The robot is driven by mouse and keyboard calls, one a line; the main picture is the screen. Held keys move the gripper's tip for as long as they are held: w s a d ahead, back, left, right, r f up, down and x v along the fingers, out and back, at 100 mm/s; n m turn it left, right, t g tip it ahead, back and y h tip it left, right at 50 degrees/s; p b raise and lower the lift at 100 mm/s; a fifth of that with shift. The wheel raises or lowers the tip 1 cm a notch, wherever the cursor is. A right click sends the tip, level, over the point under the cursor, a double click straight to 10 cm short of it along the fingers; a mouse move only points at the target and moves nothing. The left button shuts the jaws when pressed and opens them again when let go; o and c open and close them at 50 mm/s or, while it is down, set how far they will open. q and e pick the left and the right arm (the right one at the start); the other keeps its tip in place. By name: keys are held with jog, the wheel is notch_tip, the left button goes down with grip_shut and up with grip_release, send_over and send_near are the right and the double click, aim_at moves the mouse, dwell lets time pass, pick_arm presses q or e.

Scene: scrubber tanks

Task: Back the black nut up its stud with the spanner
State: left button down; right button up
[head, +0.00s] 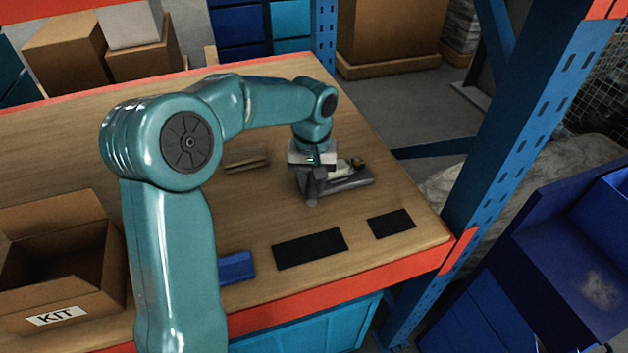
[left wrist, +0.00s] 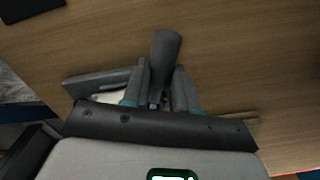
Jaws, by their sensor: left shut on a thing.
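My left gripper (head: 310,190) is over the right part of the wooden table, pointing down. In the left wrist view its two fingers (left wrist: 160,90) are closed around a dark grey bar, which looks like the spanner (left wrist: 166,48); one end sticks out beyond the fingers. A low grey fixture (head: 350,182) lies right beside the gripper, with a small brass-coloured part (head: 358,163) on it. The fixture also shows left of the fingers in the left wrist view (left wrist: 88,84). I cannot make out the black nut, its stud or the spanner's jaw. My right gripper is not in view.
Two black mats (head: 310,248) (head: 391,223) and a blue block (head: 236,267) lie near the table's front edge. An open KIT box (head: 60,290) stands at the left. A small wooden piece (head: 246,160) lies behind the gripper. A blue rack post (head: 530,110) rises at the right.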

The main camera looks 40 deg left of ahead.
pick_arm(q)
jog(key=shift+s+a, duration=0.1)
jog(key=shift+r, duration=0.2)
jog(key=shift+r+p, duration=1.4)
jog(key=shift+r, duration=0.1)
